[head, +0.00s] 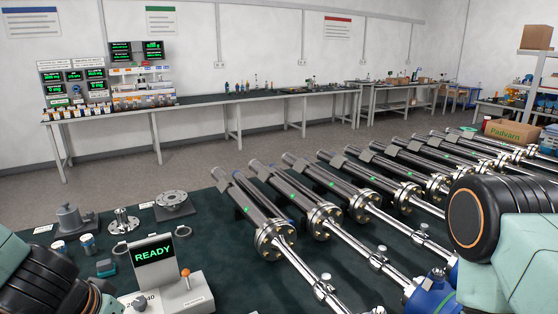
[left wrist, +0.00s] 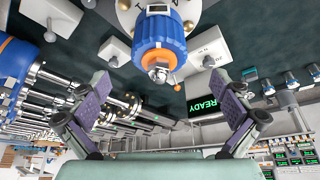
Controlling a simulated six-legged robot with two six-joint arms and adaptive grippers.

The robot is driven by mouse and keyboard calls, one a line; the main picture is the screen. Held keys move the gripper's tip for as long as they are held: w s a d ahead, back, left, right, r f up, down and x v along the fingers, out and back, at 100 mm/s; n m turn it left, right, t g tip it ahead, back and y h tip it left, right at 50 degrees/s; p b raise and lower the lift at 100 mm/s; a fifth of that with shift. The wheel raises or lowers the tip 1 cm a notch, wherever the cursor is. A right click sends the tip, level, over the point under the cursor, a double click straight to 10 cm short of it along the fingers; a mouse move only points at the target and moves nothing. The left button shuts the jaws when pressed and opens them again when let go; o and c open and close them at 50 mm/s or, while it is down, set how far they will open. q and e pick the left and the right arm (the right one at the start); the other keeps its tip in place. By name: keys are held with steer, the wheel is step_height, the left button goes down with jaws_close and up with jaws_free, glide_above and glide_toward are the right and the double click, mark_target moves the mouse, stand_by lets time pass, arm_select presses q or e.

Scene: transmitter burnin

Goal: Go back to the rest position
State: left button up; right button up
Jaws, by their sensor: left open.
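My left gripper (left wrist: 163,105) is open in the left wrist view, its two purple-padded fingers spread wide. Nothing is between the pads. A blue cylindrical device (left wrist: 158,38) with a metal fitting at its end shows beyond the fingers, apart from them. A READY display (left wrist: 204,106) shows past the right-hand finger. In the head view the same display unit (head: 155,255) stands on the dark green table. Parts of my arms show at the lower left and right edges of the head view. My right gripper is not in view.
Several metal tubes with flanges (head: 268,228) lie in a row across the dark green bench (head: 215,275). Blue fittings (head: 430,293) are near the front right. Flanged parts (head: 172,203) and small jars stand at the left. A long bench (head: 215,98) with monitors runs along the wall.

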arm_select(q)
steer(key=shift+x, duration=3.55)
steer(key=shift+d, duration=0.1)
